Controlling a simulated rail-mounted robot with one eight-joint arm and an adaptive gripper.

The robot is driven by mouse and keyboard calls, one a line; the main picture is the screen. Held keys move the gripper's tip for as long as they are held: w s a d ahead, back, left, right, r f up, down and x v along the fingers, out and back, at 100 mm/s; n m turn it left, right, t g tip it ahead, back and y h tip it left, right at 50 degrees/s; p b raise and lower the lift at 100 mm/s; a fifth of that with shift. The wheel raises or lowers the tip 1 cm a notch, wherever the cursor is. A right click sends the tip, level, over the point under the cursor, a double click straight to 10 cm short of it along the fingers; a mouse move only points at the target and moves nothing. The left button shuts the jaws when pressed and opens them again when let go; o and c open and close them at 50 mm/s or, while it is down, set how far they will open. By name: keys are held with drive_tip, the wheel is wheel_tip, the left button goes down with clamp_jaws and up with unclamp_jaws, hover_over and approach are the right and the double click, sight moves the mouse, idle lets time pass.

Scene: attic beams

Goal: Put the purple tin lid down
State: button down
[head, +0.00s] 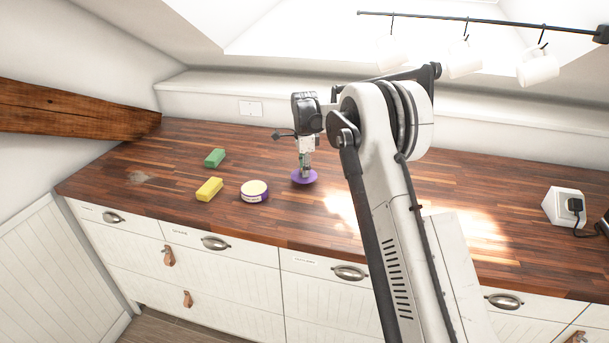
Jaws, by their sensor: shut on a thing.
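The purple tin lid (303,178) is a flat purple disc at the middle of the wooden counter. My gripper (305,171) points down and is shut on the lid from above. The lid looks level and is at or just above the counter top; I cannot tell whether it touches. To its left stands a round tin (254,191) with a purple side and a pale cream top, apart from the lid.
A yellow block (209,189) and a green block (214,157) lie left of the tin on the counter (130,160). A white socket box (564,206) stands at the far right. White mugs (538,67) hang from a rail above. The counter's left part has free room.

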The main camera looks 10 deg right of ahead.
drive_tip(key=shift+f, duration=1.05)
drive_tip(key=shift+f, duration=0.2)
drive_tip(key=c, duration=1.7)
unclamp_jaws()
drive_tip(key=shift+r, duration=0.1)
